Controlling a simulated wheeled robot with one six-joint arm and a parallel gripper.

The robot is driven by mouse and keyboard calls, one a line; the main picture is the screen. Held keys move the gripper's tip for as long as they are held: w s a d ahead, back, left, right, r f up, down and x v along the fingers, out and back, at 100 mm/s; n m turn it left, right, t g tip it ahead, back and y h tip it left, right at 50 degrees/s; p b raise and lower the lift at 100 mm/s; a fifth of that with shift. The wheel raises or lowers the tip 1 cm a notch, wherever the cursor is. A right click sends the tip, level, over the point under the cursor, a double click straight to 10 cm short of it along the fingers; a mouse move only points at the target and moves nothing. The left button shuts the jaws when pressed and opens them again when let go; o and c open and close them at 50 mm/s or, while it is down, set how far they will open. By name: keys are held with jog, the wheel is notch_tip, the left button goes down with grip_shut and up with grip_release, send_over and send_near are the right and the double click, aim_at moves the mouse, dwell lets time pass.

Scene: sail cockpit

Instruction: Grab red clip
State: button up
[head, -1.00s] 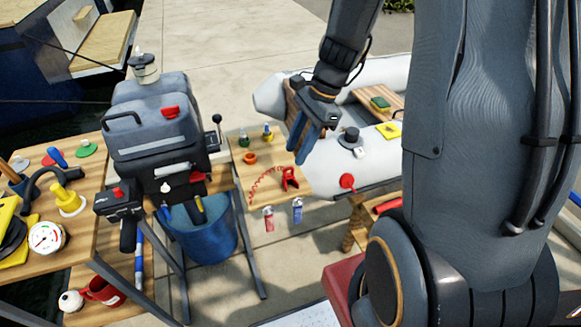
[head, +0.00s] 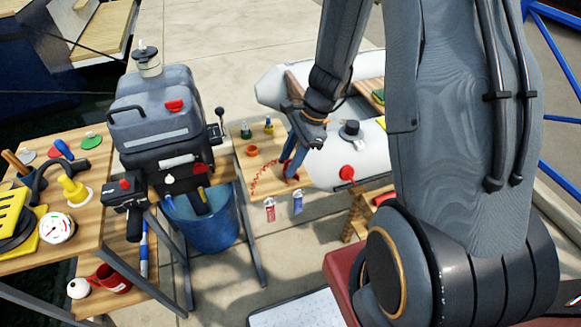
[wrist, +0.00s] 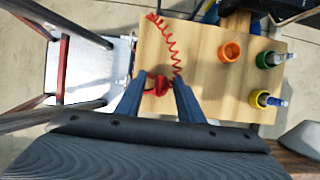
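The red clip (wrist: 158,86) lies on the small wooden table, attached to a red coiled cord (wrist: 170,42). In the wrist view it shows between the two blue fingers of my gripper (wrist: 157,80), which are spread apart, one on each side. In the head view my gripper (head: 290,172) points down over the clip and hides most of it; only bits of red show beside the fingertips. I cannot tell how far the fingertips are above the wood.
On the same table (wrist: 205,90) stand an orange ring-shaped cup (wrist: 230,51), a green holder (wrist: 266,59) and a yellow holder (wrist: 259,99). Red and blue tags (head: 270,209) hang from its front edge. An outboard motor (head: 155,120) and blue bucket (head: 207,225) stand to the left.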

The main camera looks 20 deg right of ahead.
jog(key=c, duration=0.7)
jog(key=shift+r, duration=0.1)
